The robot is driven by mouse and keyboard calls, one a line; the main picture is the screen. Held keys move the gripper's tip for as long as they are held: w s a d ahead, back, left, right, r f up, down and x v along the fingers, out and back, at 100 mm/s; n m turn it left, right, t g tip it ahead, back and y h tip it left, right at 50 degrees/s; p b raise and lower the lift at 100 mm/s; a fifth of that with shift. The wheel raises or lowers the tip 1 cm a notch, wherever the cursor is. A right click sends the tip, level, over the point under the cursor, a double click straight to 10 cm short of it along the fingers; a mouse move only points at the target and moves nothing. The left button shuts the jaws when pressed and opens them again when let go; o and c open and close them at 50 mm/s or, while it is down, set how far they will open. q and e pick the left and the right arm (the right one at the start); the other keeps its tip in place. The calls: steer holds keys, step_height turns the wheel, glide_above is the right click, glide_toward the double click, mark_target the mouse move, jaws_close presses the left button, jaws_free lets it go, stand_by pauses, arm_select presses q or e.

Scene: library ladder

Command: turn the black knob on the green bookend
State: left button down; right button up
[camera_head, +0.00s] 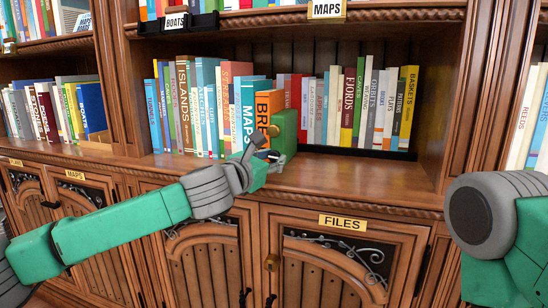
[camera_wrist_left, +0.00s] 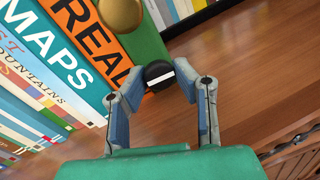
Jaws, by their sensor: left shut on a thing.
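The green bookend (camera_head: 287,128) stands on the shelf at the right end of the left row of books, beside an orange book. In the left wrist view the green bookend (camera_wrist_left: 150,45) carries a round brass knob (camera_wrist_left: 121,14) and, lower down, the black knob (camera_wrist_left: 158,75) with a white stripe, which looks nearly level. My left gripper (camera_head: 268,154) reaches the bookend's lower front. In the left wrist view the fingers of my left gripper (camera_wrist_left: 157,84) are on either side of the black knob, shut on it. My right gripper is out of view.
Books line the shelf on both sides of the bookend, including a black-trimmed row (camera_head: 350,110) to the right. The shelf board (camera_head: 350,176) is bare in front. Cabinet doors with a FILES plate (camera_head: 342,222) are below. My right arm shows at the right edge.

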arm_select(q)
steer(key=shift+m+p, duration=0.6)
steer(key=shift+p, duration=0.15)
steer(key=m+y+p, duration=0.1)
steer(key=m+p, duration=0.3)
steer(key=p, duration=0.1)
steer(key=m+g+y+p, duration=0.1)
steer(key=m+p, duration=0.3)
steer(key=shift+s+d+r+m+p, duration=0.1)
steer(key=shift+s+r+m+p, duration=0.1)
steer(key=shift+m+p, duration=0.2)
steer(key=m+p, duration=0.1)
steer(key=m+y+p, duration=0.1)
steer(key=m+p, duration=0.1)
steer(key=shift+d+f+y, duration=0.1)
steer(key=shift+f+y, duration=0.1)
steer(key=shift+y, duration=0.1)
steer(key=shift+s+f+m+p, duration=0.1)
steer(key=shift+f+m+p, duration=0.1)
steer(key=shift+m+p, duration=0.6)
steer(key=shift+f, duration=0.1)
steer(key=c, duration=1.3)
jaws_free()
steer(key=shift+s, duration=0.15)
